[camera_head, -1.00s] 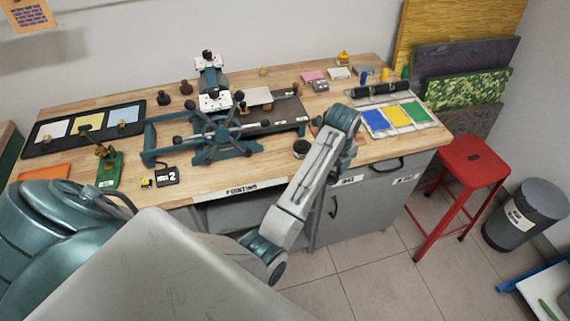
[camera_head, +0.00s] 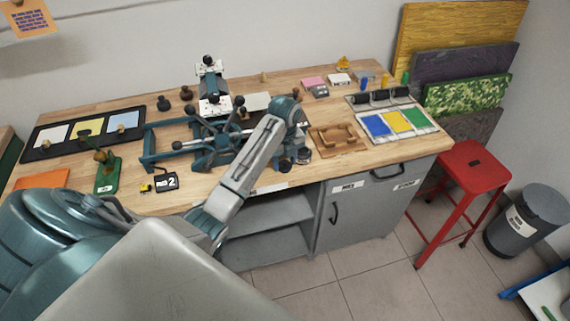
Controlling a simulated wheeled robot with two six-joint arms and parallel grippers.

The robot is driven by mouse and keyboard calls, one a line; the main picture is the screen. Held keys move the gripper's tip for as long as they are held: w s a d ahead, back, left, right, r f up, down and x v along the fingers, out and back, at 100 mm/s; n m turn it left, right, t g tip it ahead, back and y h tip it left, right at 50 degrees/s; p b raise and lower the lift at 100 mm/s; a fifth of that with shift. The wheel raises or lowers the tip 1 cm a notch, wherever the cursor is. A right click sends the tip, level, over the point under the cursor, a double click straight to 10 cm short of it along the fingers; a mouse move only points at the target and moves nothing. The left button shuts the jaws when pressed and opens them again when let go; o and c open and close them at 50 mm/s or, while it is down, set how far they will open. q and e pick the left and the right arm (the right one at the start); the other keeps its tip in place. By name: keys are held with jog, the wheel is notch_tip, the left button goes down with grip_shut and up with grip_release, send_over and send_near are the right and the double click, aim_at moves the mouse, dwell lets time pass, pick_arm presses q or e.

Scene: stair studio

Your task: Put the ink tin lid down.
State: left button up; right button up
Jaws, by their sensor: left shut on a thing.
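My left gripper (camera_head: 287,158) hangs over the front edge of the bench, in front of the press, with its jaws pointing down. It is shut on a small dark thing, the ink tin lid (camera_head: 285,165), mostly hidden by the fingers. The lid is low over the worktop; I cannot tell whether it touches. A small round dark tin (camera_head: 304,156) stands just right of the gripper. My right gripper is not in view.
The teal press (camera_head: 215,140) stands left of my gripper. A small black "2" box (camera_head: 167,181) sits left. The red stool (camera_head: 474,166) stands on the floor.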

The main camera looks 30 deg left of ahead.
pick_arm(q)
notch_tip(320, 180, down, 2)
jog(key=shift+p, duration=0.3)
jog(key=shift+f, duration=0.15)
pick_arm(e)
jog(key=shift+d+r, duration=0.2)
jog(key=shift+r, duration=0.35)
pick_arm(q)
jog(key=shift+f, duration=0.1)
jog(key=o, duration=1)
jog(key=shift+c, duration=0.2)
